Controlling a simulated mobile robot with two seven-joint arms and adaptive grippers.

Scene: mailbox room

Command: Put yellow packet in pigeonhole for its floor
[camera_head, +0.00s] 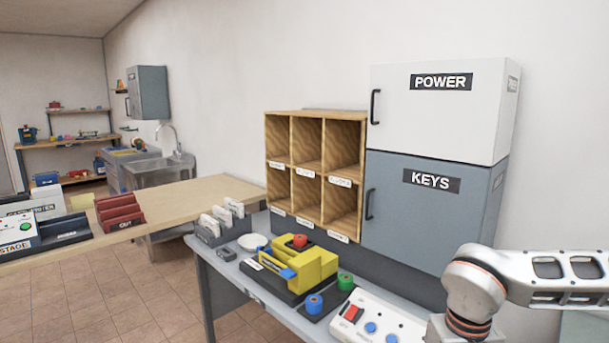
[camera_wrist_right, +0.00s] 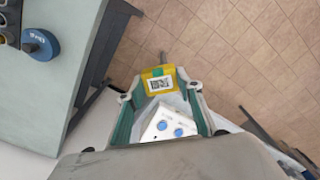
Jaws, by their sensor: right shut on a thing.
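A small yellow packet (camera_wrist_right: 158,72) with a white printed label and a green edge shows at the fingertips of my right gripper (camera_wrist_right: 160,92) in the right wrist view. The right gripper is shut on it. In the head view my right arm comes in from the right, with its gripper and the packet out of the picture. The wooden pigeonhole rack (camera_head: 292,154) stands against the wall, with two rows of three openings. The openings look empty, and their small white labels are too small to read. My left gripper is not in view.
Right of the rack are a white POWER cabinet (camera_head: 440,115) and a grey KEYS cabinet (camera_head: 425,220), both shut. Below stand a yellow device (camera_head: 318,262), blue and green round pieces and a white button box (camera_head: 385,318). A red OUT tray (camera_head: 120,212) is on the wooden counter.

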